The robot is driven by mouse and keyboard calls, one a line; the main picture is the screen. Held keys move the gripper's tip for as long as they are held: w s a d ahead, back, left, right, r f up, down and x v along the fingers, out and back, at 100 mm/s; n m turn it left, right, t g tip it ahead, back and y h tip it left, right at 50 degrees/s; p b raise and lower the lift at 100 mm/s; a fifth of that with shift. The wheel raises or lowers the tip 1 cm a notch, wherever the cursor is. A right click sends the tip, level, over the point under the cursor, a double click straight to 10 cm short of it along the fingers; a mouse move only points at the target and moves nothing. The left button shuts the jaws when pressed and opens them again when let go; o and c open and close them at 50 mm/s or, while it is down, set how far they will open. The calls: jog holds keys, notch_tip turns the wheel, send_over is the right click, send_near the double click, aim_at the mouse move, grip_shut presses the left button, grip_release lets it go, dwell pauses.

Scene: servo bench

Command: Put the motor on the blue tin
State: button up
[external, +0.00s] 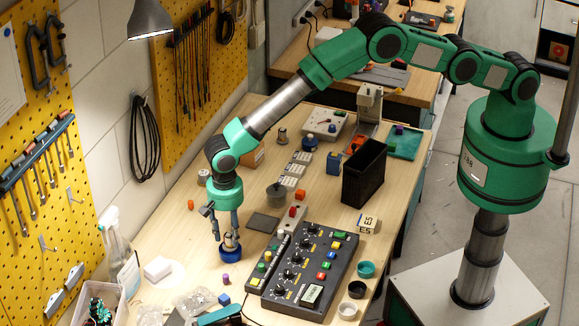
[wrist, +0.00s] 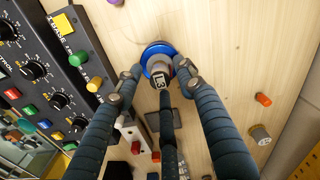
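The motor (external: 231,241), a small silvery cylinder with a dark top, stands upright on the blue tin (external: 231,255) near the left front of the bench. In the wrist view the motor (wrist: 159,67) shows a label on its end, and the round tin (wrist: 156,49) shows beneath it. My gripper (external: 226,233) points down with its fingers around the motor. In the wrist view my gripper (wrist: 160,76) has its fingers spread, with gaps beside the motor. The third finger hides part of the motor's near side.
A dark control box with knobs (external: 308,268) lies close to the right of the tin. An orange piece (external: 190,204) and a dark square pad (external: 262,222) lie behind. Bare wood surrounds the tin's left side.

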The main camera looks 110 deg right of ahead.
aim_at(228, 234)
notch_tip(228, 234, up, 11)
jog(key=b, duration=0.1)
jog(key=shift+f, duration=0.2)
jog(key=shift+w, duration=0.1)
dwell(0.6)
